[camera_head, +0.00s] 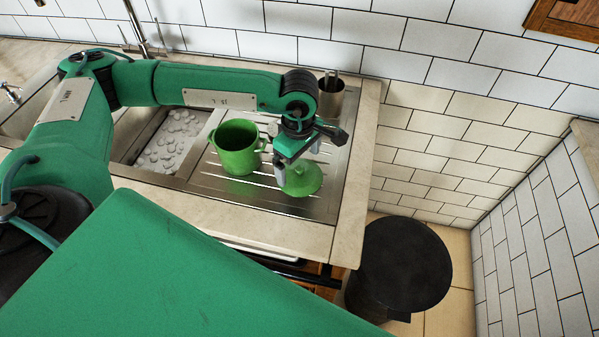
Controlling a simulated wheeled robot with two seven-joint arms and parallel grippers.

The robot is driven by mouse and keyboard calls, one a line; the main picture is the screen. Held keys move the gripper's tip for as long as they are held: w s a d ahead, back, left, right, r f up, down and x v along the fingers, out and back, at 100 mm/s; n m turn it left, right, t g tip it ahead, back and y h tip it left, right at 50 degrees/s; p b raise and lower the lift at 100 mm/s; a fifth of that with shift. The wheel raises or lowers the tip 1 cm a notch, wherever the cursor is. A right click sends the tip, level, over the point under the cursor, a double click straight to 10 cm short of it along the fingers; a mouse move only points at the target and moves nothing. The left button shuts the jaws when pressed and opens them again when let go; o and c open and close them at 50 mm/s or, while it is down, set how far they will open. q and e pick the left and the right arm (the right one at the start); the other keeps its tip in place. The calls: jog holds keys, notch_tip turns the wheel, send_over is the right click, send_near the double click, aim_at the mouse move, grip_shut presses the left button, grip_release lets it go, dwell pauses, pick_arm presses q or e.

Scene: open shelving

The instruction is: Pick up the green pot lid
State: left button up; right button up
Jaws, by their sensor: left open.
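The green pot lid (304,181) lies on the metal drainboard near its right end. My left gripper (281,172) is over the lid's left part, fingers pointing down and open. The gripper and wrist cover part of the lid, and I cannot tell whether a finger touches it. A green pot (237,148) with side handles stands upright and open on the drainboard, just left of the gripper. My right gripper is not in view.
A metal utensil holder (331,97) stands behind the gripper near the wall. A sink basin (172,142) with pebble-like contents lies left of the pot. A round black bin (400,265) stands on the floor at right, beyond the counter edge (361,190).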

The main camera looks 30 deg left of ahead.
aim_at(299, 169)
pick_arm(q)
notch_tip(299, 169, down, 4)
jog(key=shift+w+r+p, duration=0.1)
jog(key=shift+r+p, duration=0.15)
jog(key=shift+p, duration=0.05)
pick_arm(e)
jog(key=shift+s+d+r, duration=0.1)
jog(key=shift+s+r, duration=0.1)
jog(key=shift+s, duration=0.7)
pick_arm(q)
jog(key=c, duration=1.1)
jog(key=shift+s, duration=0.2)
jog(key=shift+c, duration=0.9)
